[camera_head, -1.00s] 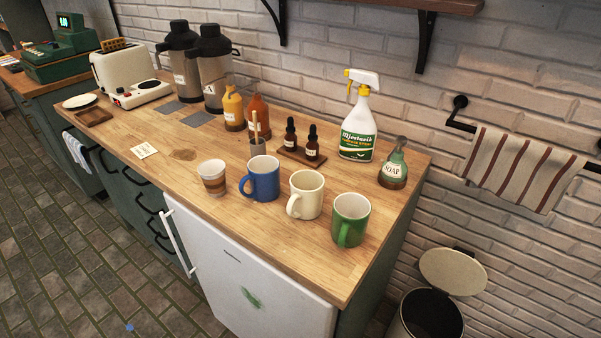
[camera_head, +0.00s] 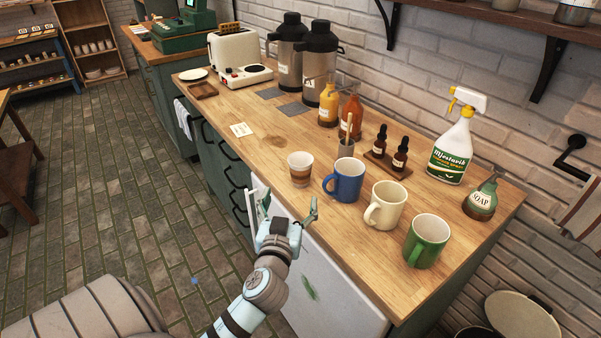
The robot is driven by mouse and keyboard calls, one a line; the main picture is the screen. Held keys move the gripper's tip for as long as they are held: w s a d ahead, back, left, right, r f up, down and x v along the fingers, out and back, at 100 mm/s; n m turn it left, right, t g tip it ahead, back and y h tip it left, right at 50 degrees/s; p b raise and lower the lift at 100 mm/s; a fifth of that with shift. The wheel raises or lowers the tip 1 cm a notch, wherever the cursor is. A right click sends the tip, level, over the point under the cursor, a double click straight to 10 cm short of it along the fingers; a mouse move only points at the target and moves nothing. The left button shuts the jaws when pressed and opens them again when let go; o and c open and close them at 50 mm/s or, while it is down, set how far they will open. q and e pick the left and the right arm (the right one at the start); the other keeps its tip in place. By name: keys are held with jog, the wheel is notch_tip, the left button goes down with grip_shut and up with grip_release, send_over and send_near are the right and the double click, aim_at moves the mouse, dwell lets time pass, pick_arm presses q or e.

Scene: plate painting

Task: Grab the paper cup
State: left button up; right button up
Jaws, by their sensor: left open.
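The paper cup (camera_head: 300,169), white with brown bands, stands upright on the wooden counter (camera_head: 240,150), left of the blue mug (camera_head: 344,180). My left gripper (camera_head: 288,211) is in front of the counter's front edge, nearer to me than the cup and below it in the picture. Its fingers are spread open with nothing between them, apart from the cup. My right gripper is not in view.
A cream mug (camera_head: 384,206) and a green mug (camera_head: 427,241) stand right of the blue mug. Behind are syrup bottles (camera_head: 329,105), dropper bottles (camera_head: 400,153), a spray bottle (camera_head: 453,145) and a soap bottle (camera_head: 481,201). The counter left of the cup is mostly clear.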

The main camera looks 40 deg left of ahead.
pick_arm(q)
send_near(302, 153)
jog(key=shift+w+f+p, duration=0.25)
jog(key=shift+w+p, duration=0.1)
jog(key=shift+w, duration=0.15)
jog(key=x, duration=0.6)
jog(key=shift+a+r+p, duration=0.15)
jog(key=shift+a+p, duration=0.1)
jog(key=shift+p, duration=0.05)
jog(key=shift+s, duration=0.1)
jog(key=c, duration=0.9)
